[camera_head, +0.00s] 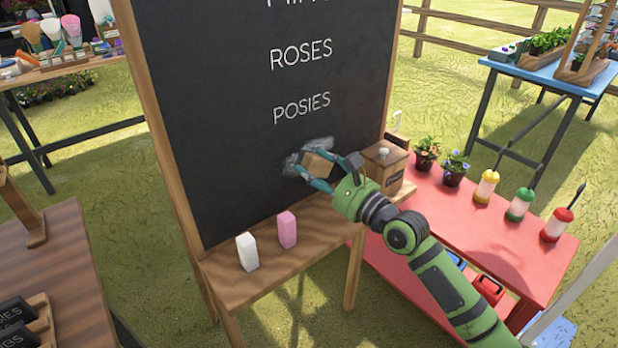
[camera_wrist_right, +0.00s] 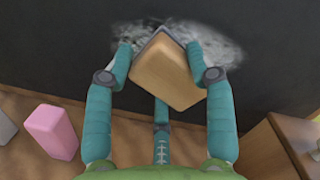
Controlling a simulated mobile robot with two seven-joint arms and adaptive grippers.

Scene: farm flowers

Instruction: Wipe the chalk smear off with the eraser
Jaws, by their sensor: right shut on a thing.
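The wooden eraser (camera_head: 318,165) is held between the teal fingers of my right gripper (camera_head: 312,170), close against the chalkboard (camera_head: 225,130). In the right wrist view the eraser (camera_wrist_right: 165,75) shows its tan block and dark far edge, tilted between the fingers. The grey-white chalk smear (camera_wrist_right: 225,48) spreads on the black board on both sides of the eraser and above it. In the head view the smear (camera_head: 292,160) shows around the gripper; part of it is hidden. I cannot tell whether the eraser touches the board. My left gripper is not in view.
White (camera_head: 247,251) and pink (camera_head: 287,229) blocks stand on the wooden ledge (camera_head: 235,290) below the board. A wooden box (camera_head: 385,166) stands at the ledge's right end.

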